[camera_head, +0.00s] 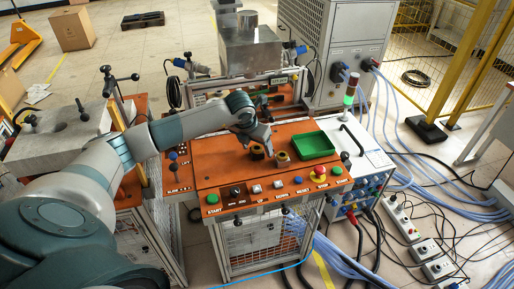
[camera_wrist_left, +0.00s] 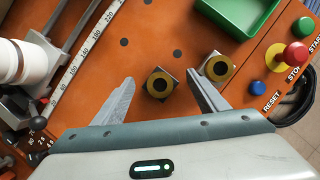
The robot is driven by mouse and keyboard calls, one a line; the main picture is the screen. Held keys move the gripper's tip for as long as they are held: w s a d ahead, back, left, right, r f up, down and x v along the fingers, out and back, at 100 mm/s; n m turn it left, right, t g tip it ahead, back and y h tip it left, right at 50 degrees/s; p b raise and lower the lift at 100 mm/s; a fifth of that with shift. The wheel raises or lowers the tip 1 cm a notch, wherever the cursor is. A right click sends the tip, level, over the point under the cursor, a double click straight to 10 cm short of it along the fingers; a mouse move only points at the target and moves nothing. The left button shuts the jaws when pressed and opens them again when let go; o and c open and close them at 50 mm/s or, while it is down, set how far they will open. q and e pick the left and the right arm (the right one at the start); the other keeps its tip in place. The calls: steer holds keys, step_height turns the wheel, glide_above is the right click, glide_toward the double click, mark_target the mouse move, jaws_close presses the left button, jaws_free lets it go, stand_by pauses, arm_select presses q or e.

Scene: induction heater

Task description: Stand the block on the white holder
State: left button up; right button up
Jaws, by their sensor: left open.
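Two small metal blocks with brass-coloured ring tops and dark centres stand on the orange console top (camera_head: 225,180). One block (camera_wrist_left: 160,83) is between the open fingertips of my left gripper (camera_wrist_left: 159,78), with visible gaps on both sides. The second block (camera_wrist_left: 217,67) is just outside the right-hand finger. In the head view the two blocks show as the near one (camera_head: 257,153) under my left gripper (camera_head: 256,143) and the other (camera_head: 283,158) to its right. A white cylindrical holder (camera_wrist_left: 30,63) shows at the left of the wrist view. My right gripper is out of view.
A green tray (camera_head: 313,145) lies right of the blocks. A red stop button (camera_head: 320,172) and other buttons line the console's front edge. A ruler scale (camera_wrist_left: 84,55) runs beside the white holder. Bare orange surface lies between the scale and the blocks.

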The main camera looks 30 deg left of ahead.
arm_select(q)
steer(key=b+v, duration=0.3)
steer(key=v, duration=0.8)
steer(key=shift+r, duration=0.2)
